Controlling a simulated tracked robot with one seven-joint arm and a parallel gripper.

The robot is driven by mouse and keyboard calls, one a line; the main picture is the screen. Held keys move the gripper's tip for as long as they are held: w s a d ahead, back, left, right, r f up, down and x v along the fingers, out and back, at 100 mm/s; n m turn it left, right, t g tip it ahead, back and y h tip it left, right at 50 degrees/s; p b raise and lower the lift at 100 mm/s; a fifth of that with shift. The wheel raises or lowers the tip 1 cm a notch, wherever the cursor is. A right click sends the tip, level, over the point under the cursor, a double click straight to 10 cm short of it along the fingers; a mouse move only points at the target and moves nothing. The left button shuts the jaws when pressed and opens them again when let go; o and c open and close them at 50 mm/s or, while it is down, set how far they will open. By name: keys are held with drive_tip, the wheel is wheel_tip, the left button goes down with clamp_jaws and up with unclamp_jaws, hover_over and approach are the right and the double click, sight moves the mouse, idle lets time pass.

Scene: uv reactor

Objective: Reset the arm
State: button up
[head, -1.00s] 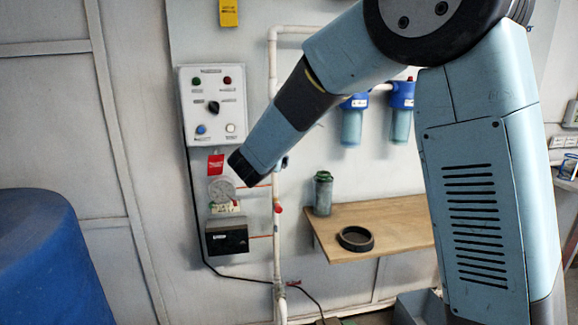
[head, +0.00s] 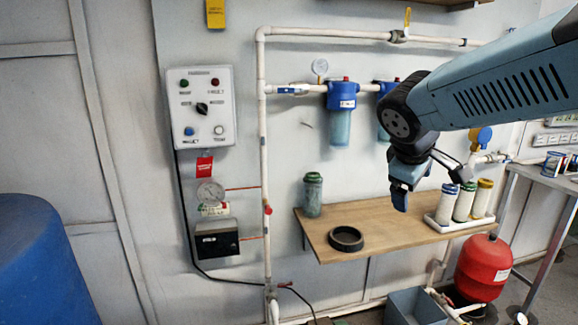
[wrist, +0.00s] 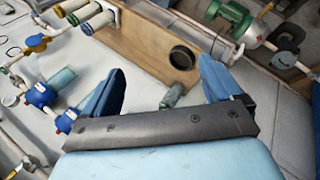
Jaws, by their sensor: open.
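My gripper (wrist: 160,88) shows in the wrist view with its two blue fingers spread wide apart and nothing between them. In the head view my arm comes in from the right and is folded, with my gripper (head: 402,196) hanging below the dark joint, in front of the wall and above the wooden shelf. The grey control panel (head: 201,107) with its knob and several buttons is on the wall at left, well apart from my gripper.
A wooden shelf (head: 385,229) carries a green-capped canister (head: 313,194), a black ring (head: 346,239) and several filter cartridges in a white tray (head: 459,224). Blue-topped filter housings (head: 341,110) hang from the white pipe. A red tank (head: 483,268) stands lower right, a blue barrel (head: 40,262) at left.

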drive_tip(key=s+a+f+m+y, duration=0.1)
drive_tip(key=s+m+y, duration=0.3)
drive_tip(key=s+m, duration=0.4)
drive_tip(key=s, duration=0.3)
drive_tip(key=shift+s+a+f, duration=0.2)
drive_tip(key=shift+s+f, duration=0.15)
drive_tip(key=shift+s, duration=0.05)
idle(1.3)
